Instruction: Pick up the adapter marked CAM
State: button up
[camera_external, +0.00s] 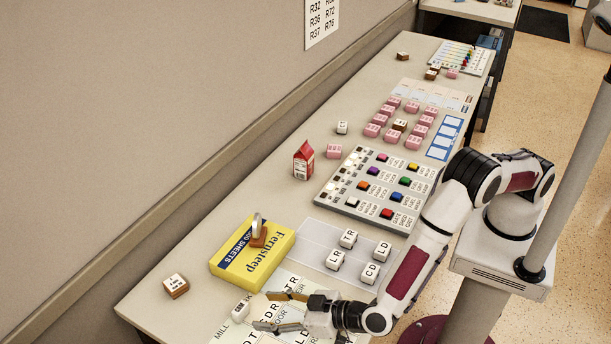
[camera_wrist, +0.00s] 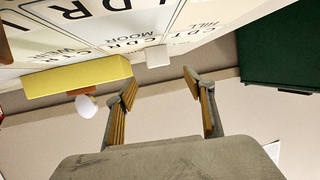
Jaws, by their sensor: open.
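A small white adapter (camera_external: 241,307) with dark lettering stands at the edge of the lettered sheet, in front of the yellow box. Its marking may read CAM, but it is too small to be sure. In the wrist view a plain pale block (camera_wrist: 158,57) shows beyond the fingertips, roughly midway between them; it looks like the same adapter. My gripper (camera_external: 264,311) is open and empty, its fingers pointing left towards the adapter, apart from it. Both fingers of my gripper (camera_wrist: 160,79) show in the wrist view, spread wide. Other white adapters (camera_external: 348,238) marked TR, LR, LD and CD sit on a pale mat.
A yellow box (camera_external: 228,254) with a padlock-like object (camera_external: 258,231) on it stands close behind the adapter. A brown-and-white block (camera_external: 176,286) lies at left. The lettered sheet (camera_external: 232,335) lies below my gripper. A button panel (camera_external: 352,202) and red carton (camera_external: 303,160) stand farther back.

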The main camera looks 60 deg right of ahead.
aim_at(241, 308)
jog(key=shift+x, duration=1.15)
jog(key=shift+w, duration=0.15)
jog(key=shift+x, duration=2.45)
jog(key=shift+d, duration=0.1)
jog(key=c, duration=1)
